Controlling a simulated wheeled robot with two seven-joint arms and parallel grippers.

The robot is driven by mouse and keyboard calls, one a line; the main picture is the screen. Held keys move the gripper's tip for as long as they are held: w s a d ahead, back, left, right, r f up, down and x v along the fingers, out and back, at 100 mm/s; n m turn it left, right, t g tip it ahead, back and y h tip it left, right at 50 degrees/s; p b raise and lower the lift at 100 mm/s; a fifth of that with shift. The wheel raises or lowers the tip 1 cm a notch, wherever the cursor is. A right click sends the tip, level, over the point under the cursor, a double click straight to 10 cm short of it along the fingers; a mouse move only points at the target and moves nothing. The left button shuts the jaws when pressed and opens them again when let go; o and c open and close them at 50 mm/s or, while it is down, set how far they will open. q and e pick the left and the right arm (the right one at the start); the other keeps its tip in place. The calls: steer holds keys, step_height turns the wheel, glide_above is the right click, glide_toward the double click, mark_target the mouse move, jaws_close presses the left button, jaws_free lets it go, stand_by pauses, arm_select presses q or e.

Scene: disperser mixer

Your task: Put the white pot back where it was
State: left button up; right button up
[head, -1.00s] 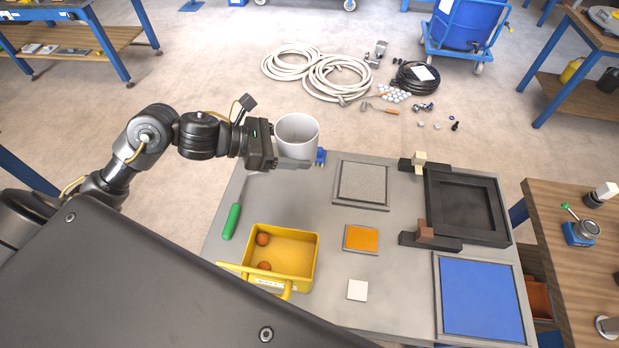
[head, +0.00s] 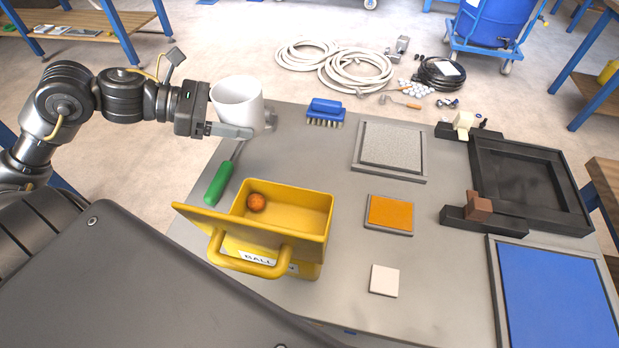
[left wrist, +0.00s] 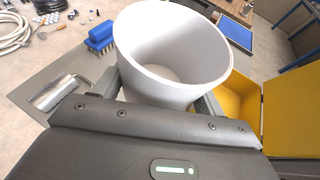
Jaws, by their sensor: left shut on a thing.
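The white pot (head: 238,103) is upright and looks empty. My left gripper (head: 238,127) is shut on it, with one finger along its near side in the head view. The pot is over the back left corner of the grey table (head: 300,160); I cannot tell whether its base touches the surface. In the left wrist view the pot (left wrist: 172,50) sits between the two fingers, its open top facing up towards the camera. The far finger is mostly hidden in the head view. My right gripper is not in view.
A metal cylinder (left wrist: 58,92) lies close to the pot. A blue brush (head: 326,112), green-handled tool (head: 217,184) and yellow bin (head: 318,262) with an orange ball are nearby. A grey textured square (head: 391,147) lies right. Bare table lies between brush and bin.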

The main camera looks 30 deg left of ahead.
arm_select(q)
steer(key=shift+s+a+f+b, duration=0.15)
steer(key=shift+f+b, duration=0.2)
steer(key=shift+f, duration=0.3)
steer(key=shift+s+r, duration=0.1)
steer(key=shift+s, duration=0.05)
steer(key=w+a+p+x, duration=0.1)
steer(key=p+x, duration=0.2)
steer(key=x, duration=0.7)
glide_above(306, 160)
steer(key=f, duration=0.3)
steer(key=a+f, duration=0.1)
steer(key=shift+s+f, duration=0.3)
steer(key=shift+s, duration=0.05)
steer(key=shift+w+d+f, duration=0.35)
steer(key=shift+d+f, duration=0.05)
steer(key=shift+f, duration=0.25)
step_height(306, 160, down, 3)
steer(key=shift+f+p, duration=0.15)
steer(key=shift+p, duration=0.2)
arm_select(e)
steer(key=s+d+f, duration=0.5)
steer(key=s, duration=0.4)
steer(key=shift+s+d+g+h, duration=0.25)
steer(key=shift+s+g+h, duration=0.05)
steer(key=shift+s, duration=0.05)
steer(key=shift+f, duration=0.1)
